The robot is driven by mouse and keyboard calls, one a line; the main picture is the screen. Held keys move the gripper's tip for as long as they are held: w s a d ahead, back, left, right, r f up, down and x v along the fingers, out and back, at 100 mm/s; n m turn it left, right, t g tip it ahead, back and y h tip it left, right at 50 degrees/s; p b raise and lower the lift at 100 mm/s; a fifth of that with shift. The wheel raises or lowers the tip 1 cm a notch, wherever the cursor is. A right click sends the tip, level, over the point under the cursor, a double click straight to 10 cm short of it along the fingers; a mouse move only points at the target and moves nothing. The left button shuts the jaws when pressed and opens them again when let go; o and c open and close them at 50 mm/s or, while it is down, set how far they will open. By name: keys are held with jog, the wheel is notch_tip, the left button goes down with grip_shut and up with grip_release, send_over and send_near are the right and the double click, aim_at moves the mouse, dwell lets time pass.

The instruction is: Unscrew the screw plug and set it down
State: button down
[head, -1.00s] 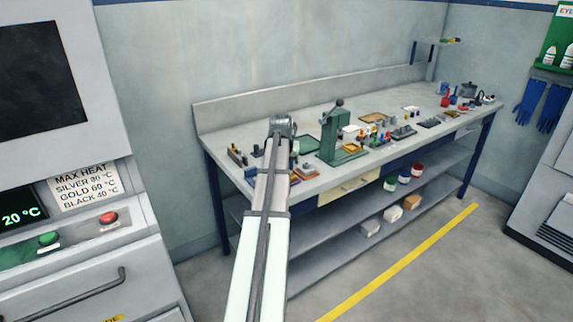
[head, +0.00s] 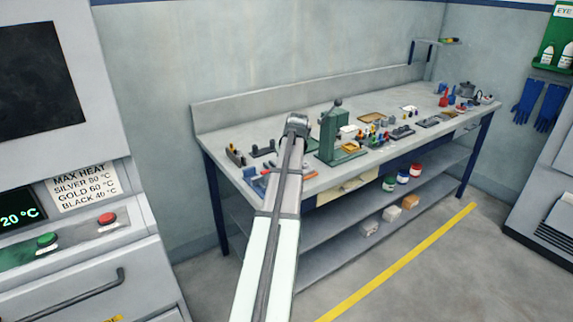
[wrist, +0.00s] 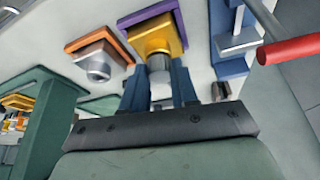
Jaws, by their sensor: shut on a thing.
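In the wrist view my gripper (wrist: 156,70) has its two blue fingers on either side of a silver round piece, which I take for the screw plug (wrist: 158,62). The fingers are shut on it. Behind it is a gold block (wrist: 158,40) on a purple-edged base (wrist: 133,17). I cannot tell whether the plug still sits in the block or is clear of it. In the head view my arm's end is over the left part of the workbench (head: 225,133); the arm hides the fingers and plug.
A blue fixture (wrist: 232,38) and a red-handled tool (wrist: 290,48) are to the right. A green press (head: 330,138) stands close to the arm's right in the head view.

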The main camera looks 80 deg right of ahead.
jog(key=n, duration=0.2)
jog(key=n+t+y, duration=0.1)
jog(key=shift+s+d+n, duration=0.1)
jog(key=shift+d+n, duration=0.1)
jog(key=shift+n, duration=0.2)
jog(key=n+y, duration=0.1)
jog(key=n, duration=0.3)
jog(key=shift+d+n+t+y, duration=0.1)
jog(key=shift+n+t+y, duration=0.2)
jog(key=shift+t+y, duration=0.1)
jog(key=c, duration=1.4)
grip_release()
grip_shut()
jog(key=shift+n, duration=0.3)
jog(key=shift+d+r+n+y, duration=0.1)
jog(key=shift+r+n+y, duration=0.15)
jog(key=shift+n, duration=0.35)
jog(key=shift+n+y, duration=0.45)
jog(key=shift+n, duration=0.45)
